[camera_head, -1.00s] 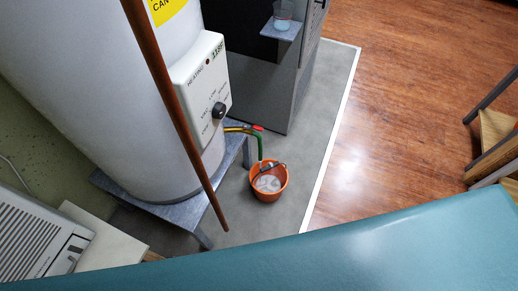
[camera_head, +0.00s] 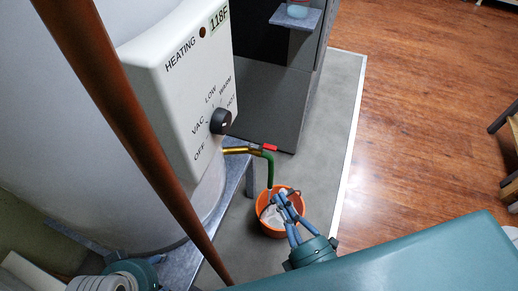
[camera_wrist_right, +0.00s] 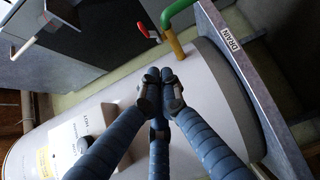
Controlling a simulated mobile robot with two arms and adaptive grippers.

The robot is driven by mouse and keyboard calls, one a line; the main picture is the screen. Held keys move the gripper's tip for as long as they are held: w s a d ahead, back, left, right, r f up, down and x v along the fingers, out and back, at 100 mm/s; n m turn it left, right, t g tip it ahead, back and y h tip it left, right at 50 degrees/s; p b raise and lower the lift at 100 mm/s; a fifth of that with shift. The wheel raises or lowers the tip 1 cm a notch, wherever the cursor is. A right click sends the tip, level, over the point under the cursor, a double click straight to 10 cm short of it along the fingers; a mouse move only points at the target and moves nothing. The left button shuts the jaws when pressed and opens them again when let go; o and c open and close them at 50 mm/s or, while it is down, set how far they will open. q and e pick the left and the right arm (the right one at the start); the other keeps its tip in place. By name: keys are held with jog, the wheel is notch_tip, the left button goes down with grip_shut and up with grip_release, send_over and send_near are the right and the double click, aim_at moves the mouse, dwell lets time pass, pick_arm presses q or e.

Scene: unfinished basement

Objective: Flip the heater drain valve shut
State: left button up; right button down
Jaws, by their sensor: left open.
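The drain valve's red lever (camera_head: 268,148) sits at the end of a short brass pipe (camera_head: 238,150) low on the white water heater (camera_head: 150,110). In the head view the lever points right, roughly in line with the pipe. The lever also shows in the right wrist view (camera_wrist_right: 147,30), beyond the fingertips and apart from them. My right gripper (camera_head: 283,197) appears in front of the orange bucket, below the valve in the picture. Its blue fingers converge with tips together (camera_wrist_right: 163,80), holding nothing. My left gripper (camera_head: 97,284) shows only partly at the bottom left edge; its fingertips are cut off.
A green hose (camera_head: 270,172) drops from the valve into the orange bucket (camera_head: 263,215). A brown pole (camera_head: 140,125) crosses in front of the heater. The heater rests on a grey stand (camera_head: 237,172). A dark cabinet (camera_head: 265,95) stands behind. Floor right of the bucket is clear.

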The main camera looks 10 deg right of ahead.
pick_arm(q)
jog(key=shift+r, duration=0.15)
jog(key=shift+s+r, duration=0.1)
jog(key=shift+s, duration=0.15)
pick_arm(e)
jog(key=shift+s+r, duration=0.25)
jog(key=shift+w, duration=0.1)
pick_arm(q)
jog(key=shift+f+b, duration=0.55)
jog(key=shift+f, duration=0.05)
pick_arm(e)
send_near(262, 147)
jog(key=w+a, duration=0.2)
jog(key=a, duration=0.1)
pick_arm(q)
jog(key=shift+w+d+r+t, duration=0.1)
jog(key=shift+w+d+t, duration=0.1)
jog(key=shift+w, duration=0.25)
jog(key=shift+w+d+r+t, duration=0.1)
jog(key=shift+w+t, duration=0.1)
jog(key=shift+w, duration=0.25)
jog(key=shift+w+r, duration=0.15)
jog(key=shift+w, duration=0.2)
pick_arm(e)
jog(key=shift+w+d+f, duration=0.2)
jog(key=shift+w+d, duration=0.35)
jog(key=shift+w, duration=0.05)
jog(key=shift+w+d+f, duration=0.15)
jog(key=shift+w+d, duration=0.4)
